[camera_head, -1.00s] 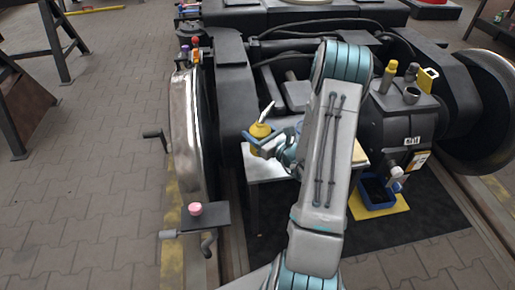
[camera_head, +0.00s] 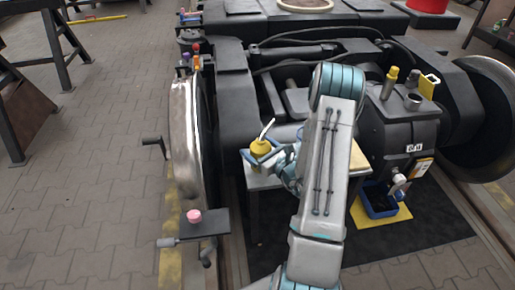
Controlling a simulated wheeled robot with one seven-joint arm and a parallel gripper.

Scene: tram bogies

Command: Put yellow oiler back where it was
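The yellow oiler (camera_head: 261,148), with a pale slanted spout, is upright near the middle of the view, above or on the left end of a small light-topped table (camera_head: 262,182). My gripper (camera_head: 266,158) is at the oiler's body, with a finger showing on either side, and appears shut on it. The oiler moves with the gripper. Its lower part is hidden by the fingers, so I cannot tell whether its base touches the table. My own arm hides much of the table's middle.
A black bogie frame (camera_head: 232,120) stands close behind and left of the table. A shiny wheel (camera_head: 186,140) is at left. A blue bin (camera_head: 379,202) sits on a yellow mat.

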